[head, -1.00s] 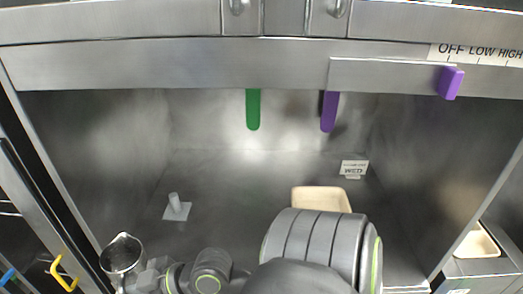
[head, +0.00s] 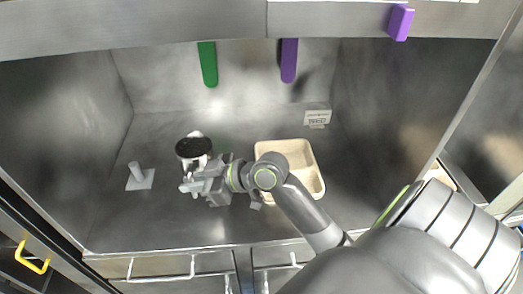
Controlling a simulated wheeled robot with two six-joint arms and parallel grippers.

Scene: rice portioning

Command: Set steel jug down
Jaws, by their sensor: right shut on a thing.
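The steel jug (head: 194,149) is in the head view, left of centre, over the floor of the steel bay; its dark open mouth faces up. My right gripper (head: 199,176) is shut on the jug at its near side. The arm reaches in from the lower right. I cannot tell whether the jug's base touches the floor, as the gripper hides part of its lower body. My left gripper is not in view.
A beige tray (head: 308,160) sits right of the gripper, partly behind my arm. A small grey stand with a peg (head: 139,178) is left of the jug. A label card (head: 317,118) stands at the back. Green (head: 208,65) and purple (head: 289,62) handles hang above. Floor at front left is clear.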

